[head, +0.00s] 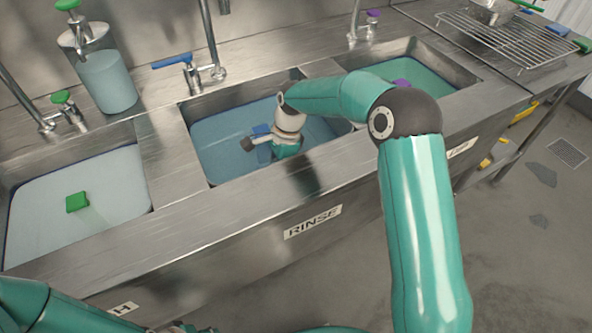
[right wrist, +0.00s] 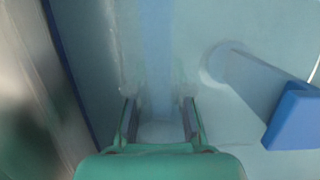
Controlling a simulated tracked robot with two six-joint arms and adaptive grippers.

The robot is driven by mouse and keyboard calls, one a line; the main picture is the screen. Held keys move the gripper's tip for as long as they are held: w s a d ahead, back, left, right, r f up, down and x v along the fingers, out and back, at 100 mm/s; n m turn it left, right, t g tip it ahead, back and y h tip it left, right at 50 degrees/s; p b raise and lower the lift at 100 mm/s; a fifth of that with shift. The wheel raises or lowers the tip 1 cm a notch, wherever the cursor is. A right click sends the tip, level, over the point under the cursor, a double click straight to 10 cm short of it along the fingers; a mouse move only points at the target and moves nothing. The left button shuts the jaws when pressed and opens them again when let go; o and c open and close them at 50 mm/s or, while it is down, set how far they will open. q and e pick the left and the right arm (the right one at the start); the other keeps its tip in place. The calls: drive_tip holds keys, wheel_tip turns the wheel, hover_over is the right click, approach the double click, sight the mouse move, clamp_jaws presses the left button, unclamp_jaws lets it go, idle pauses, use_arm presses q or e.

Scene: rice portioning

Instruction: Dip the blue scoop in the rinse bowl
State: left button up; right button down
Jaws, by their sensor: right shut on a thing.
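The rinse basin (head: 215,150), the middle sink compartment with the RINSE label (head: 313,222) on its front, holds bluish water. My right arm reaches over its front edge, and my right gripper (head: 262,143) is low inside the basin. A blue piece, seemingly the blue scoop (head: 261,130), shows beside the fingers, partly hidden by them. In the right wrist view, my right gripper (right wrist: 160,108) is shut on a pale blue strip (right wrist: 157,50), hazy as if through water. The scoop's full shape and depth are unclear. My left gripper is outside both views; only part of my left arm shows.
The left basin (head: 150,170) holds a green block (head: 77,202); the right basin (head: 470,80) holds a purple item (head: 401,83). A faucet with a blue lever (head: 172,60) stands behind. A clear container (head: 106,80) stands back left, a wire rack (head: 510,40) back right.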

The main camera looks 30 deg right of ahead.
drive_tip(key=a+p+v, duration=0.2)
drive_tip(key=p+v, duration=0.6)
drive_tip(key=v, duration=0.2)
drive_tip(key=a+r+p+v, duration=0.1)
drive_tip(key=a+p+v, duration=0.2)
drive_tip(key=p+v, duration=0.5)
drive_tip(key=v, duration=0.3)
idle(1.4)
